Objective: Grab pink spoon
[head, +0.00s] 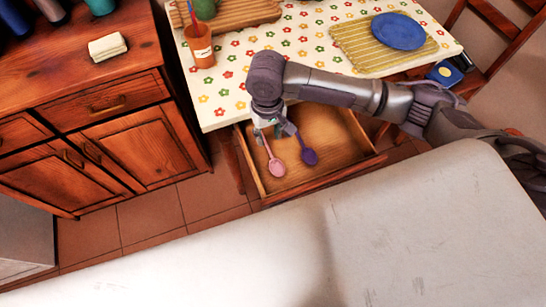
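The pink spoon (276,164) lies in the open wooden drawer (338,135) of the table, its bowl toward me and its handle running up under my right gripper. My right gripper (267,131) comes in from the right, points down over the drawer's left part and is at the handle's upper end. The fingers are small and partly hidden by the wrist, so I cannot tell whether they are shut on the handle or just around it. A purple spoon (308,156) lies just right of the pink one. My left gripper is not in view.
The table (236,75) with a flowered cloth stands above the drawer, holding an orange cup (201,50), a blue plate (398,31) on a striped mat (350,53) and a cutting board (238,14). A wooden cabinet (126,140) is at left. A pale surface (400,240) fills the foreground.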

